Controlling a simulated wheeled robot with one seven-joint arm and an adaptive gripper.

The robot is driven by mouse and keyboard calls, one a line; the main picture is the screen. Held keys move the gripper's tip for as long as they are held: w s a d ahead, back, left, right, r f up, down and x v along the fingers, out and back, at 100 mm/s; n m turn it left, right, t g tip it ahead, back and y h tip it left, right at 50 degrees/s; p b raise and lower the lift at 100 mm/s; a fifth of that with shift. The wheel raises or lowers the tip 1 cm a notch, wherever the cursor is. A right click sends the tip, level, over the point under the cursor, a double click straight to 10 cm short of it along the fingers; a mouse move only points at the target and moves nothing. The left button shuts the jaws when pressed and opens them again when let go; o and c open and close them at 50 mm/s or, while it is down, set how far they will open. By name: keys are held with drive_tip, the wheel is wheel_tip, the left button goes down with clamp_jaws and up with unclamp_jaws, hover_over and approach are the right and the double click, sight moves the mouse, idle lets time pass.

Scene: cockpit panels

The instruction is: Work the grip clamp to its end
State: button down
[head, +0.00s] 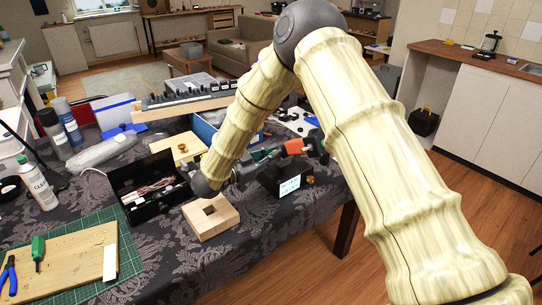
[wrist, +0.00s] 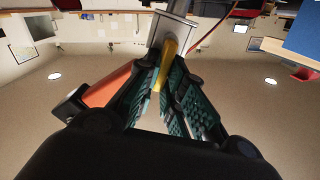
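In the head view my gripper (head: 295,150) reaches right from my wrist, over a black box with a white label (head: 290,187). An orange part shows at the gripper; I cannot tell whether it belongs to the gripper or the clamp. In the wrist view the teal-padded fingers of my gripper (wrist: 167,72) come close together around a narrow yellow piece (wrist: 163,68), in front of a grey plate (wrist: 173,27). This may be part of the grip clamp. Whether the pads press on it cannot be made out. The clamp is largely hidden in the head view.
A wooden block with a square hole (head: 211,216) stands beside my wrist. An open black case (head: 146,190) is left of it. A blue-sided box (head: 203,130) lies behind my forearm. A brass knob (head: 309,180) is near the table's right edge.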

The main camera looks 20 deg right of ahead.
drive_tip(key=shift+r, duration=0.1)
drive_tip(key=shift+w+a+r+n+p, duration=0.2)
drive_tip(key=shift+w+n+p, duration=0.1)
drive_tip(key=shift+n+p, duration=0.8)
drive_tip(key=shift+w+a+n+p, duration=0.1)
drive_tip(key=shift+w+n+p, duration=0.25)
drive_tip(key=shift+n+p, duration=0.9)
drive_tip(key=n+p, duration=0.1)
drive_tip(key=w+n+p, duration=0.1)
drive_tip(key=n, duration=0.1)
drive_tip(key=f+n+p, duration=0.1)
drive_tip(key=n, duration=0.1)
drive_tip(key=shift+w+a, duration=0.25)
drive_tip(key=n, duration=0.1)
drive_tip(key=n+p, duration=0.1)
drive_tip(key=n, duration=0.1)
drive_tip(key=w+f+n+p, duration=0.1)
drive_tip(key=shift+a+n, duration=0.15)
drive_tip(key=shift+n, duration=0.2)
drive_tip(key=shift+w+a+f+n+p, duration=0.1)
drive_tip(key=shift+f+n+p, duration=0.15)
drive_tip(key=shift+n, duration=0.6)
drive_tip(key=shift+w+f+n+p, duration=0.15)
drive_tip(key=shift+f+n, duration=0.15)
drive_tip(key=shift+n, duration=0.55)
drive_tip(key=shift+s+f, duration=0.1)
